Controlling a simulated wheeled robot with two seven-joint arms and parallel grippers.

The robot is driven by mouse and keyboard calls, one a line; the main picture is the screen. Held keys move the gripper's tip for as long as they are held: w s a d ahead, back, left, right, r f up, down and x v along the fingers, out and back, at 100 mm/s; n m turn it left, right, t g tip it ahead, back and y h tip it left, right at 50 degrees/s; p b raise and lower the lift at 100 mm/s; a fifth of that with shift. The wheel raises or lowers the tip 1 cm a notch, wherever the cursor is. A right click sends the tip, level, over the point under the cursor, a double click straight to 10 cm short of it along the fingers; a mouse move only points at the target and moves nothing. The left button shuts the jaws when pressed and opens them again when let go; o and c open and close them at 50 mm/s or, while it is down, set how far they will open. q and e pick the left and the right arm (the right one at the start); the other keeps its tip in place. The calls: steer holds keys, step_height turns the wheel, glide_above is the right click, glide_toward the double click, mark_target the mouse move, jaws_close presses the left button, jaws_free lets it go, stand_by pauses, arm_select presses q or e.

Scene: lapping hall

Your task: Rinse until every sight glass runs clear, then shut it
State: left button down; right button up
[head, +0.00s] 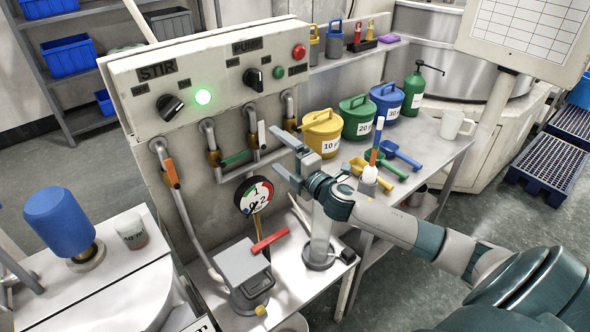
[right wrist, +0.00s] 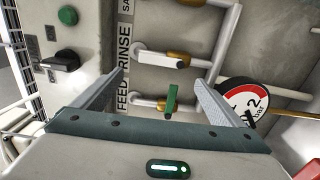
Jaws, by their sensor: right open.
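My right gripper (head: 279,155) is open and empty in front of the pipe panel, right of the valves. In the right wrist view its fingers (right wrist: 160,80) stand apart, with the green valve handle (right wrist: 172,98) ahead between them. The green handle (head: 236,158) lies crosswise to its pipe. The white handle (head: 262,134) and orange handle (head: 172,173) lie roughly along theirs. The white handle also shows in the wrist view (right wrist: 162,61). A round gauge (head: 252,193) sits below. I cannot make out any sight glass for certain. My left gripper is out of view.
The panel carries a STIR knob (head: 170,107), a lit green lamp (head: 203,97), a PUMP knob (head: 253,80) and a red button (head: 299,51). A grey box with a lid (head: 242,262) and a red lever (head: 269,241) stand below. Lidded buckets, including a yellow one (head: 321,132), stand right.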

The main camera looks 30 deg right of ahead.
steer(key=s+b, duration=0.1)
steer(key=s, duration=0.5)
steer(key=shift+s+d+b, duration=0.25)
steer(key=shift+s+b, duration=0.15)
steer(key=shift+f, duration=0.1)
stand_by(0.4)
